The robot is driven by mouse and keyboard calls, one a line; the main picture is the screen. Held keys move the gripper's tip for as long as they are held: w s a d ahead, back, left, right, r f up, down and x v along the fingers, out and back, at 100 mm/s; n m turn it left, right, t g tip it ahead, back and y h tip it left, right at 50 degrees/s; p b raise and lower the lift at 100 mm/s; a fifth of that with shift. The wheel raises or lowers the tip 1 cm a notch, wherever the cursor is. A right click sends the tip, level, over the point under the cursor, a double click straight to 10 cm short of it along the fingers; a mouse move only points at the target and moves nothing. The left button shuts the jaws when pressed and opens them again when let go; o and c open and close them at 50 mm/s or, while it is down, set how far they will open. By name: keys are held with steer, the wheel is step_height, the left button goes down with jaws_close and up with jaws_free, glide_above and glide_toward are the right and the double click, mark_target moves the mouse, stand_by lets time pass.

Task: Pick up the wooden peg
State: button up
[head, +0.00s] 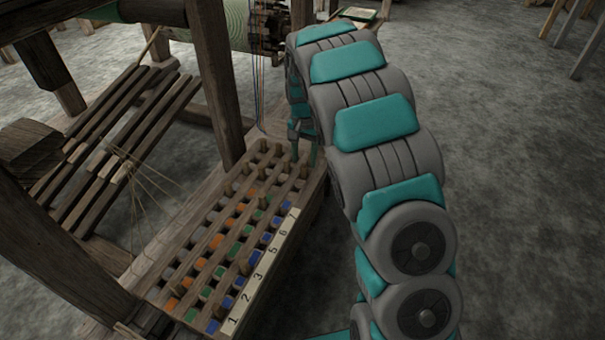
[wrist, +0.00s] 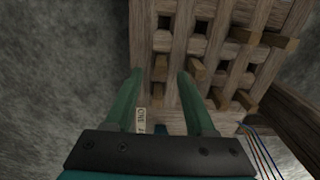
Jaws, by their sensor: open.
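Several wooden pegs stand in the slotted wooden peg rack (head: 150,270). One wooden peg (wrist: 160,68) shows between my fingertips in the wrist view, near the rack's edge. My gripper (wrist: 160,73) is open, with its two green fingers apart on either side of that peg in the picture. Whether the fingertips are level with it or still above it, I cannot tell. In the head view my gripper (head: 303,156) points down at the far right corner of the rack, partly hidden by my arm. Another peg (wrist: 196,68) stands just right of the right finger.
A numbered white strip (head: 262,277) runs along the rack's right side, beside orange, green and blue squares. A loom post (head: 213,80) rises close to the rack's far end. Hanging coloured threads (head: 258,75) are near my gripper.

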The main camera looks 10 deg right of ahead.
mark_target(304, 165)
step_height(304, 165, down, 4)
steer(key=shift+f, duration=0.2)
steer(key=shift+c, duration=0.3)
jaws_close()
